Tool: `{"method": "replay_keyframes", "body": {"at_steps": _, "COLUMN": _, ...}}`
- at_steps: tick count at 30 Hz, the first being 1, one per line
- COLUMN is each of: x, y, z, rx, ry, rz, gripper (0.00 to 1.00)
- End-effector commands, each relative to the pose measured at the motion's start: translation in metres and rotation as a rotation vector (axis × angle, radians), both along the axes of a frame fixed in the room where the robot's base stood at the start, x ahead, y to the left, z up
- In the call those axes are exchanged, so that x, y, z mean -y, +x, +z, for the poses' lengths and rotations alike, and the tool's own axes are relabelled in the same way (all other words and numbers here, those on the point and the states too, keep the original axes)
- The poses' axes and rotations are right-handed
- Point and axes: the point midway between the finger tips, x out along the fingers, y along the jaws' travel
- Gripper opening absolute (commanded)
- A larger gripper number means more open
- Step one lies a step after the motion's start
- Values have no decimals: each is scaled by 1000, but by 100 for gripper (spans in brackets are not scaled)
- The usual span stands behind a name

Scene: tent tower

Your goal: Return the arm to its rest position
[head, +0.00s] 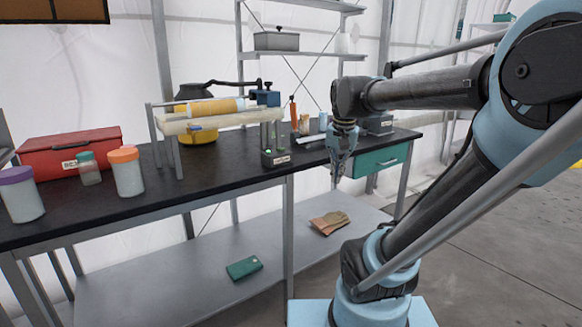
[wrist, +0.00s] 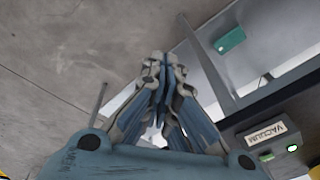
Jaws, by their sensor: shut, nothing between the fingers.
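My gripper (head: 338,180) hangs pointing down in front of the bench's front edge in the head view, near the green drawer (head: 378,162). Its fingers are shut with nothing between them. In the wrist view the closed fingers (wrist: 158,60) show in the middle. My arm is stretched out to the left from its shoulder, bent at the elbow.
The black bench (head: 140,203) holds a red box (head: 68,150), several lidded jars, a rack (head: 205,120) with a yellow cylinder, and a small box with a green light (head: 276,158). Floor at right is clear.

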Motion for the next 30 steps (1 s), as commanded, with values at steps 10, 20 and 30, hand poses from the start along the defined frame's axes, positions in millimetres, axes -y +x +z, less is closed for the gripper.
{"method": "replay_keyframes", "body": {"at_steps": 10, "x": 36, "y": -84, "z": -102, "rx": 40, "ry": -54, "rz": 232, "gripper": 0}}
{"method": "replay_keyframes", "body": {"at_steps": 20, "x": 47, "y": -120, "z": -156, "rx": 57, "ry": -88, "rz": 356, "gripper": 0}}
{"method": "replay_keyframes", "body": {"at_steps": 30, "x": 48, "y": -121, "z": -158, "rx": 58, "ry": -90, "rz": 362, "gripper": 0}}
